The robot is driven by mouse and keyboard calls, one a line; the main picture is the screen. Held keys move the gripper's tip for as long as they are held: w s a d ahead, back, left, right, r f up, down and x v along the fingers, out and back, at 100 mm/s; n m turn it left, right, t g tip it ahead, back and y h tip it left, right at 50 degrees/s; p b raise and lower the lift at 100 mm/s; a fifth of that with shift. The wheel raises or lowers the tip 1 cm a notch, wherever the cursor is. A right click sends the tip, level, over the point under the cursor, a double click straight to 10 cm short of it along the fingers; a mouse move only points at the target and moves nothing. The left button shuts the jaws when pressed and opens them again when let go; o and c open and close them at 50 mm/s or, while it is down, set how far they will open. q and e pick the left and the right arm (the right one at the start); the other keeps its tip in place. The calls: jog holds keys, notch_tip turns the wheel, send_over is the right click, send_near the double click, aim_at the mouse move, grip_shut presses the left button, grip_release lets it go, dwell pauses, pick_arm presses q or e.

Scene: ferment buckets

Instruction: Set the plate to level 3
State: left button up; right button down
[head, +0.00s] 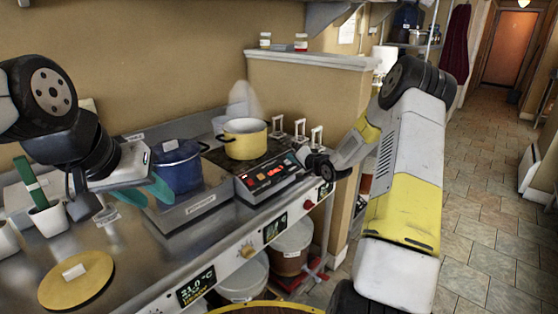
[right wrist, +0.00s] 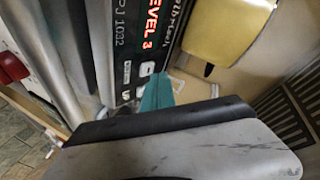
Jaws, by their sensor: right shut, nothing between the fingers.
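The hot plate's control panel (head: 268,174) has a lit red display in the head view. In the right wrist view the display (right wrist: 152,28) reads LEVEL 3. A yellow pot (head: 245,139) stands on the plate, with steam above it. My right gripper (right wrist: 157,92) is shut and empty, its teal fingertips close to the panel's small pale buttons (right wrist: 147,69). I cannot tell whether they touch a button. In the head view its fingertips are hard to make out. My left gripper (head: 147,193) is open and empty, with its teal fingers apart beside the blue pot (head: 177,166).
A yellow round lid (head: 76,281) lies on the steel counter at the front left. Buckets (head: 292,244) stand below the counter. A low wall (head: 310,61) rises behind, and the tiled floor is clear at right.

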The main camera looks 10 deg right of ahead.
jog(key=shift+s+d+r, duration=0.1)
jog(key=shift+s+r, duration=0.05)
jog(key=shift+r, duration=0.1)
jog(key=r, duration=0.1)
jog(key=s+d+r, duration=0.1)
jog(key=r, duration=0.1)
jog(key=s+r, duration=0.1)
jog(key=shift+d+r, duration=0.2)
jog(key=shift+d, duration=0.05)
dwell(0.4)
